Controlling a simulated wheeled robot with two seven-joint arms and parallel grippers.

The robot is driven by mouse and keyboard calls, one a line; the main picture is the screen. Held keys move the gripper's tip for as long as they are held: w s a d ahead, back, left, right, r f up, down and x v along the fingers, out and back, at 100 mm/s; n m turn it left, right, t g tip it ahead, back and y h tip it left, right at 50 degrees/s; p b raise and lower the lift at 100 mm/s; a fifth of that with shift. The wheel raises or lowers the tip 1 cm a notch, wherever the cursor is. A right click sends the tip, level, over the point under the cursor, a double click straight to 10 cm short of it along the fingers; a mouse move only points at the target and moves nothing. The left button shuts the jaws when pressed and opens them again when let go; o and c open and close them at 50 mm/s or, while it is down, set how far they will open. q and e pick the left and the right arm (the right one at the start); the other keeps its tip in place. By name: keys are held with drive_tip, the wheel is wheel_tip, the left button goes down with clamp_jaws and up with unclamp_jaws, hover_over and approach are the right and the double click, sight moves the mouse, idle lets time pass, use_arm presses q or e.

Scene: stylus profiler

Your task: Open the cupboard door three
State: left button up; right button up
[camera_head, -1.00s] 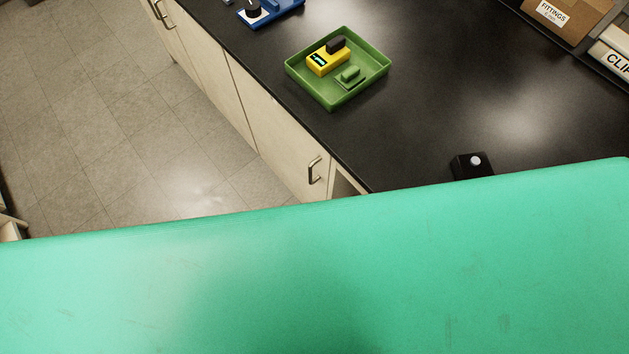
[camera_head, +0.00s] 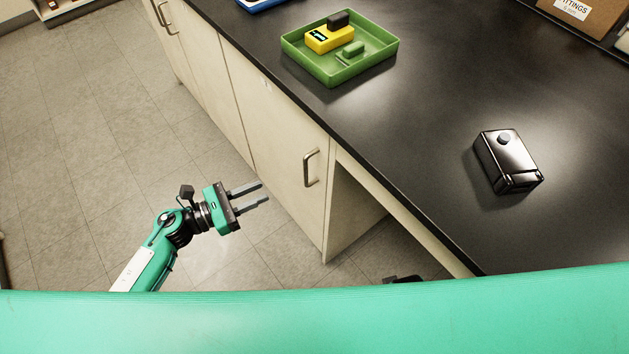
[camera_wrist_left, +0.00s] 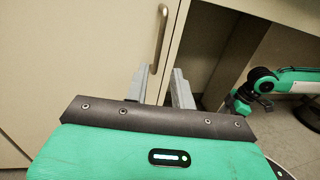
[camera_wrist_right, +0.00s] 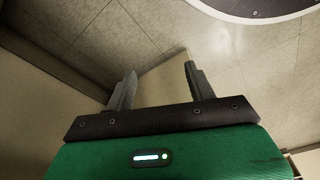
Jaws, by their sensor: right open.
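The nearest pale cupboard door (camera_head: 285,150) closes flush with the cabinet front and carries an upright metal handle (camera_head: 310,168) near its right edge. No number is readable on it. My left gripper (camera_head: 263,193) is open and empty, left of the handle in the head view and apart from it. In the left wrist view the door (camera_wrist_left: 100,50) fills the left, and the handle (camera_wrist_left: 161,38) stands beyond the open fingertips (camera_wrist_left: 162,72). My right gripper (camera_wrist_right: 158,76) is open and empty in its wrist view, with floor and pale panels beyond; no handle shows there.
The black worktop (camera_head: 420,110) bears a green tray (camera_head: 345,75) with a yellow device (camera_head: 330,40), and a dark box (camera_head: 508,162). Right of the door is an open knee space (camera_head: 355,205). More doors run to the back left. Tiled floor (camera_head: 110,130) is clear.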

sight(306, 184)
use_arm(q)
drive_tip(key=p+x, duration=0.2)
drive_tip(key=x, duration=1.1)
drive_tip(key=shift+w+d, duration=0.15)
drive_tip(key=shift+d, duration=0.1)
use_arm(e)
wheel_tip(306, 184, down, 7)
drive_tip(key=s+d, duration=0.1)
drive_tip(key=s, duration=0.1)
drive_tip(key=shift+s, duration=0.3)
drive_tip(key=shift+d, duration=0.1)
use_arm(q)
clamp_jaws()
